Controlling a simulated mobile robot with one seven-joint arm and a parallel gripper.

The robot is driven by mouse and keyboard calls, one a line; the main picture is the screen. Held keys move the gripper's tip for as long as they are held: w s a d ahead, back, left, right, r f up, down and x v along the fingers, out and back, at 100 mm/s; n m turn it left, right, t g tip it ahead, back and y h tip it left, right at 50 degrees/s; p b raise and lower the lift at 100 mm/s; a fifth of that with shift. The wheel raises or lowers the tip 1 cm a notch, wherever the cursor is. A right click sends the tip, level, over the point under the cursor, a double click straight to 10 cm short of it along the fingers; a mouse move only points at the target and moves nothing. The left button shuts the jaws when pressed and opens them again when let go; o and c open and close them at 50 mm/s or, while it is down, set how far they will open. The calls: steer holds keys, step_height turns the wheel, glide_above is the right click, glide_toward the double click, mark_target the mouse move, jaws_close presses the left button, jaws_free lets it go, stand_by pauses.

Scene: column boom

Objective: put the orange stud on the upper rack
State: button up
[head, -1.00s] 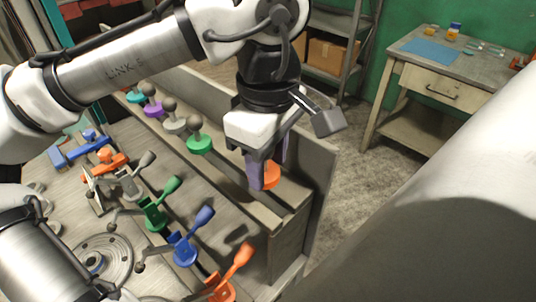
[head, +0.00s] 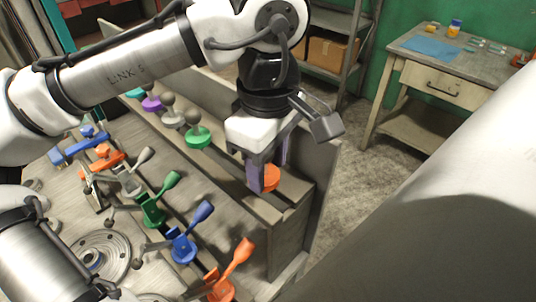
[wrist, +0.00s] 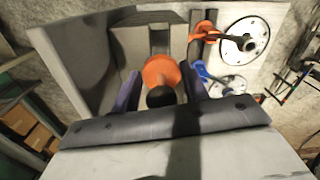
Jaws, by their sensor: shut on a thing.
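The orange stud (head: 271,179) is between the purple fingers of my gripper (head: 268,174), at the right end of the upper rack (head: 228,170). In the wrist view its orange disc (wrist: 160,70) and dark round knob (wrist: 161,96) show between the two fingers (wrist: 160,92). My gripper is shut on the stud and points down. The stud's disc is at or just above the rack's slotted top; I cannot tell whether it touches. Its underside is hidden.
Green (head: 198,137), grey (head: 172,117), purple (head: 153,104) and turquoise (head: 135,93) studs stand along the upper rack to the left. Below are lever clamps, including a blue one (head: 187,243) and an orange one (head: 230,275).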

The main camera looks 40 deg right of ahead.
steer(key=shift+f+b, duration=0.75)
steer(key=shift+f, duration=0.6)
steer(key=o, duration=0.7)
steer(key=shift+r, duration=0.1)
steer(key=shift+r, duration=0.1)
steer(key=shift+r+p, duration=2.55)
steer(key=shift+p, duration=0.05)
steer(key=shift+r, duration=1.1)
steer(key=o, duration=0.6)
